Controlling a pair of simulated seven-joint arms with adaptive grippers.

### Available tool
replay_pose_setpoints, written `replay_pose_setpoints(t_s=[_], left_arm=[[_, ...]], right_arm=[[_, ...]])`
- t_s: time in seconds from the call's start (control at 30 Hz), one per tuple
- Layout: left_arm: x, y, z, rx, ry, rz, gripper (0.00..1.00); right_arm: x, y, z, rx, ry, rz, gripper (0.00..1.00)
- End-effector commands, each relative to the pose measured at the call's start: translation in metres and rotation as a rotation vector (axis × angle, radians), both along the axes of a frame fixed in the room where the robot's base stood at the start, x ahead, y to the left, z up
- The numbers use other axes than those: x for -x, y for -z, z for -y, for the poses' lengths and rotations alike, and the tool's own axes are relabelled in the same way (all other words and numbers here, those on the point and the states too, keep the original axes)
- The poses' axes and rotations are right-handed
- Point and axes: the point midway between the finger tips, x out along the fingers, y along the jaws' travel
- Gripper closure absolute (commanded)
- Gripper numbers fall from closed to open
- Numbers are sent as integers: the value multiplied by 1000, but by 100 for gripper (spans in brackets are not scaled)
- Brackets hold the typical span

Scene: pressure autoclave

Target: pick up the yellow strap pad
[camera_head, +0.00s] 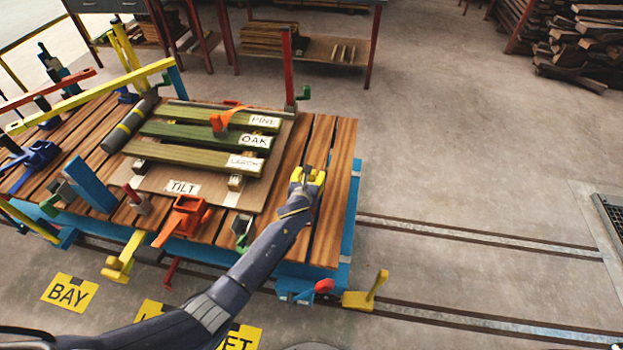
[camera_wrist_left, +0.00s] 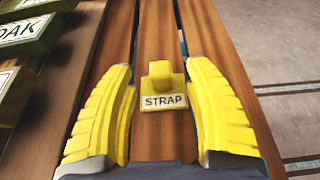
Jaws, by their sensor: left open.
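The yellow strap pad (camera_wrist_left: 163,88) sits on the wooden slats of the cart and carries a white label reading STRAP. In the left wrist view it stands between and beyond the two yellow fingers of my left gripper (camera_wrist_left: 160,112), which is open and apart from it on both sides. In the head view my left gripper (camera_head: 309,178) is over the right end of the cart, and the pad is mostly hidden behind it. My right gripper is not in view.
Green boards labelled PINE, OAK (camera_head: 205,136) and a third name lie left of my gripper. A red post (camera_head: 288,70) stands at the cart's far edge. An orange clamp (camera_head: 185,215) is at the near side.

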Motion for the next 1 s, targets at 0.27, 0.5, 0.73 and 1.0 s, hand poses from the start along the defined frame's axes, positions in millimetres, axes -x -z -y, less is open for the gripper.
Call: replay_pose_setpoints(t_s=[0.27,0.5,0.73,1.0], left_arm=[[-26,10,5,0,-1,0,47],[-40,16,8,1,0,1,47],[-43,18,9,0,1,0,47],[-43,18,9,0,1,0,59]], right_arm=[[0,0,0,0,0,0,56],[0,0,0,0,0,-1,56],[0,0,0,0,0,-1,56],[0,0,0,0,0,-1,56]])
